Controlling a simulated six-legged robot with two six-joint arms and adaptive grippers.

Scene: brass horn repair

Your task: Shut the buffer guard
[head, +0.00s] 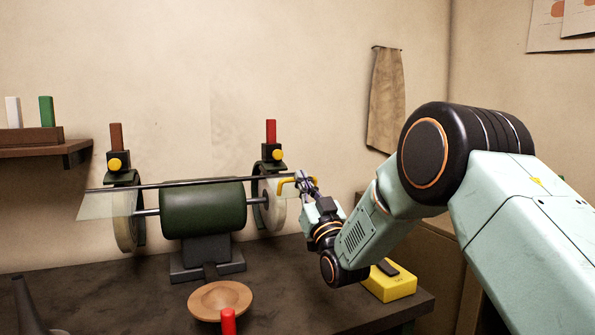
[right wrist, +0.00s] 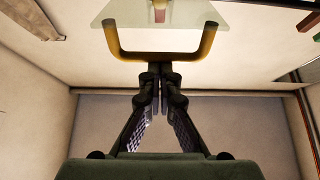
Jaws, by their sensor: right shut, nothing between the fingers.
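The buffer (head: 203,208) is a dark green motor on the bench with a pale wheel at each end. Its guard has a long dark bar (head: 190,182) across the front, with clear panels, one showing at the left wheel (head: 105,205). A yellow U-shaped handle (head: 285,186) is at the guard's right end; in the right wrist view the handle (right wrist: 160,55) joins a clear panel (right wrist: 190,14). My right gripper (head: 305,181) is shut and empty, its fingertips (right wrist: 160,70) at the handle's crossbar; whether they touch is unclear. My left gripper is out of view.
A yellow box (head: 389,283) with a dark top sits at the bench's right edge, below my right arm. A round wooden dish (head: 220,299) and a red-topped item (head: 228,321) are in front. A shelf (head: 40,142) is at left; a cloth (head: 386,100) hangs behind.

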